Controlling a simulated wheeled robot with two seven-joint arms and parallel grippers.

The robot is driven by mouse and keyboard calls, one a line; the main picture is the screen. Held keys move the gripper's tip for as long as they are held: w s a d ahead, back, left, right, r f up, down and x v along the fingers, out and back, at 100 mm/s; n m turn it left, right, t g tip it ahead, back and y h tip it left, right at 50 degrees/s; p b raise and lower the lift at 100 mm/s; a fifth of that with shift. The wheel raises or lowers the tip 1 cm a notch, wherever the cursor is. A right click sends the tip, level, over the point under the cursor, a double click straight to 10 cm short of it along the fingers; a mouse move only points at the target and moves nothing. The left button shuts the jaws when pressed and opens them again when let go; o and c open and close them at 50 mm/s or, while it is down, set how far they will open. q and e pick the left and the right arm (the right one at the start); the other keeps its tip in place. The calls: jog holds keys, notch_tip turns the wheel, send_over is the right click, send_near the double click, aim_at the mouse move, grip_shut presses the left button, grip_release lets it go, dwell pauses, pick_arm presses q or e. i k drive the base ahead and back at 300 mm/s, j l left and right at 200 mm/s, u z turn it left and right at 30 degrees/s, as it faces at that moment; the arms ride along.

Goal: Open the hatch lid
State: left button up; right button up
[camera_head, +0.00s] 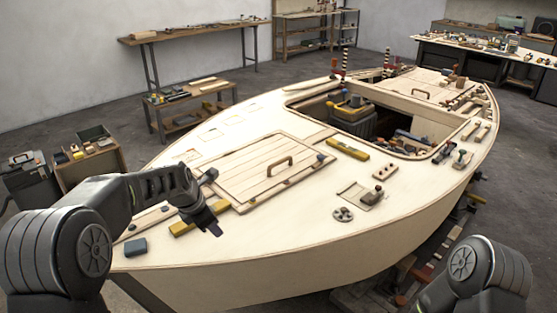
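The hatch lid (250,170) is a planked, pale wooden panel lying flat in a raised frame on the near deck of the plywood hull. A brown arched handle (280,166) stands on its right part. My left gripper (214,218) is over the deck by the lid's near left corner, left of the handle and apart from it. Its fingers are dark and small, so I cannot tell their opening. A second planked panel (413,88) with a small handle lies flat on the far deck. My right arm shows at the bottom right, but its gripper is outside the picture.
A yellow-topped block (347,149), a round fitting (343,214) and a dark grey block (135,247) lie on the deck. An open cockpit (400,130) with a dark motor lies beyond the lid. Workbenches (195,31) stand behind. The deck's near right is mostly clear.

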aim_at(246, 173)
jog(key=i+l, duration=0.25)
jog(key=i, duration=0.2)
jog(key=i+l, duration=0.25)
jog(key=i, duration=0.25)
jog(key=i+l, duration=0.25)
jog(key=i, duration=0.2)
